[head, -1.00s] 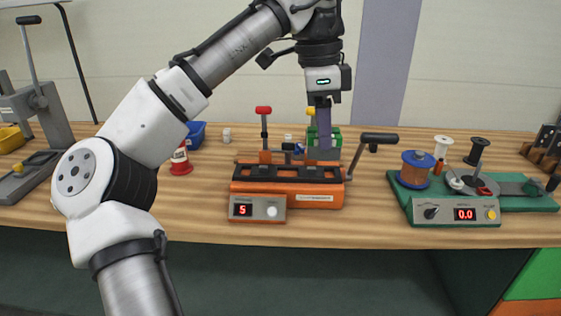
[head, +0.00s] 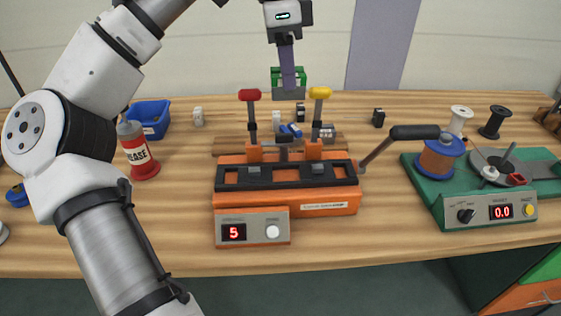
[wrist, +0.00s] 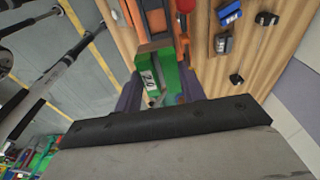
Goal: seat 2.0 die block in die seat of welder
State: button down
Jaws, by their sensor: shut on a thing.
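The green die block (head: 278,78) hangs in my gripper (head: 289,72), behind and above the welder. In the wrist view the block (wrist: 163,80) sits between the purple fingers and carries a light label reading 2.0. My gripper (wrist: 160,92) is shut on it. The orange welder (head: 330,203) stands on the bench, with a red-knobbed lever (head: 250,96), a yellow-knobbed lever (head: 320,94) and a display reading 5. The die seat cannot be made out clearly between the levers. In the wrist view, orange welder parts (wrist: 157,20) lie beyond the block.
Small blocks lie behind the welder, including a dark one (head: 378,117) and a pale one (head: 198,116). A black-handled lever (head: 414,132) sticks out at the welder's right. A grease bottle (head: 139,150) and blue bin (head: 150,118) stand left, a green spool machine (head: 487,212) right.

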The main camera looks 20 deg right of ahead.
notch_tip(320, 180, down, 19)
jog(key=shift+s+f, duration=0.1)
jog(key=shift+f, duration=0.1)
dwell(0.3)
jog(key=shift+f, duration=0.1)
jog(key=c, duration=0.8)
grip_release()
jog(key=shift+c, duration=0.2)
notch_tip(320, 180, up, 12)
jog(key=a, duration=0.1)
jog(key=shift+w+a+b, duration=0.2)
jog(key=shift+b, duration=0.2)
